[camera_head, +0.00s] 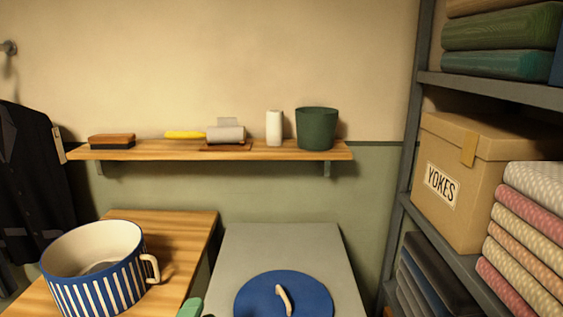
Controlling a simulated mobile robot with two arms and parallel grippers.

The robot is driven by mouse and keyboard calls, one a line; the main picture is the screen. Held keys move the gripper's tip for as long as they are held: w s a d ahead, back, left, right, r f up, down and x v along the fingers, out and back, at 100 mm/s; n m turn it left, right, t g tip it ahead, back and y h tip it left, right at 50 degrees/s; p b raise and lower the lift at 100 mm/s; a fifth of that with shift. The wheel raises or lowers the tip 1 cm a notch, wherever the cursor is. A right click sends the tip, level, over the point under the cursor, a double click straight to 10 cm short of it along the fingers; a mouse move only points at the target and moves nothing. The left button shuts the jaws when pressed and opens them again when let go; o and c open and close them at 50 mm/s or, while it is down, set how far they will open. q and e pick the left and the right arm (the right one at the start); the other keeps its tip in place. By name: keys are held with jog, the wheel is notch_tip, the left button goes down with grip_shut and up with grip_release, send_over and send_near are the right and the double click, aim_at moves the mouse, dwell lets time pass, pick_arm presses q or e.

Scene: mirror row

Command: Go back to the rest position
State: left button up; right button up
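Neither of my grippers shows in the head view. A blue and white striped pot (95,285) with a cream inside and a cream handle stands without a lid on a wooden surface (185,228) at the lower left. A round blue lid (255,293) with a cream handle lies on a grey surface (280,245) at the bottom middle, partly cut off by the frame. A small green shape (190,308) shows at the bottom edge between them; I cannot tell what it is.
A wooden wall shelf (110,153) holds a brush (112,141), a yellow-handled item (185,134), a grey roll (226,133), a white cylinder (274,128) and a green pot (316,128). A rack (490,88) with a "YOKES" box (455,215) and folded cloths stands right. A dark coat (30,180) hangs left.

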pick_arm(q)
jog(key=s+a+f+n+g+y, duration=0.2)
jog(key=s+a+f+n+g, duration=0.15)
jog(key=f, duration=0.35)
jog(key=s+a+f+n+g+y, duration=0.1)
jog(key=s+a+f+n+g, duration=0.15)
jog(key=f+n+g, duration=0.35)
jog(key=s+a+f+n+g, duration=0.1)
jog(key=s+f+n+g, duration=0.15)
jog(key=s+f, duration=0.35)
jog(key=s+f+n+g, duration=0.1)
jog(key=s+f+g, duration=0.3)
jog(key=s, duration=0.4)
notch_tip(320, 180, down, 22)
jog(key=p, duration=0.2)
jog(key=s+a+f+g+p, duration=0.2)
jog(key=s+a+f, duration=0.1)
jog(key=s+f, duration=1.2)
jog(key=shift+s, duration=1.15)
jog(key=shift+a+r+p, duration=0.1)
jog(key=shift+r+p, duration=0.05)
jog(key=shift+p, duration=0.15)
